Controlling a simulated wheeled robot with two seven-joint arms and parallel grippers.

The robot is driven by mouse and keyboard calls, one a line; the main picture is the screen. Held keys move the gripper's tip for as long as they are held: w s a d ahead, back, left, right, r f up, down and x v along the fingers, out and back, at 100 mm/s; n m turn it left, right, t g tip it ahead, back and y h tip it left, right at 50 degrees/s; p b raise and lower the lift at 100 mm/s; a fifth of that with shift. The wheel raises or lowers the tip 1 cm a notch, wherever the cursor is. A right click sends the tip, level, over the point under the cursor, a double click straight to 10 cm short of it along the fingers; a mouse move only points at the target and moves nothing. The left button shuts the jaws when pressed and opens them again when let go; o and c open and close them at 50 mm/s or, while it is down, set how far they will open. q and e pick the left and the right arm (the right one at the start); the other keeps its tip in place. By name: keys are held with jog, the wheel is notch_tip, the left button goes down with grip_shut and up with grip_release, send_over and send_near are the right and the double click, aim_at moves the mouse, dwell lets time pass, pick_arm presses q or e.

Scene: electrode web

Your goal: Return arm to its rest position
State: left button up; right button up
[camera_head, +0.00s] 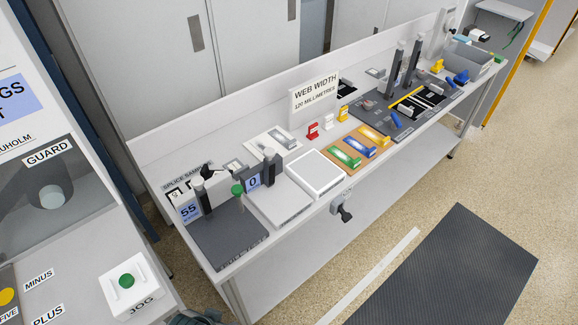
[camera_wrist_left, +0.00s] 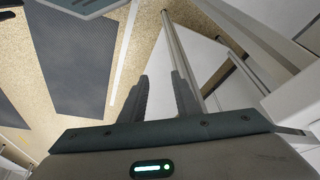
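My left gripper (camera_wrist_left: 160,88) shows in the left wrist view with its two dark fingers apart and nothing between them. Beyond the fingers are the speckled floor, pale bench legs and a white panel. In the head view only a dark teal piece, probably of my own arm, shows at the bottom edge, left of centre, beside the machine panel with the green JOG button (camera_head: 127,281). The fingers cannot be made out there. My right gripper is in neither view.
A long grey bench (camera_head: 300,225) runs diagonally, holding scales, coloured blocks and a WEB WIDTH sign (camera_head: 316,92). A guarded machine (camera_head: 50,190) stands at left. A dark mat (camera_head: 450,270) lies on open floor at right.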

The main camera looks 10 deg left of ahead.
pick_arm(q)
jog(key=s+d+f+t+b, duration=0.1)
jog(key=f+b, duration=0.7)
jog(key=f, duration=1.5)
jog(key=s+d+f+t+h+b, duration=0.1)
jog(key=f+b, duration=0.7)
jog(key=f, duration=1.5)
jog(key=shift+s+d+f+m+b, duration=0.3)
jog(key=shift+s+d+b, duration=0.1)
jog(key=shift+s+d, duration=0.4)
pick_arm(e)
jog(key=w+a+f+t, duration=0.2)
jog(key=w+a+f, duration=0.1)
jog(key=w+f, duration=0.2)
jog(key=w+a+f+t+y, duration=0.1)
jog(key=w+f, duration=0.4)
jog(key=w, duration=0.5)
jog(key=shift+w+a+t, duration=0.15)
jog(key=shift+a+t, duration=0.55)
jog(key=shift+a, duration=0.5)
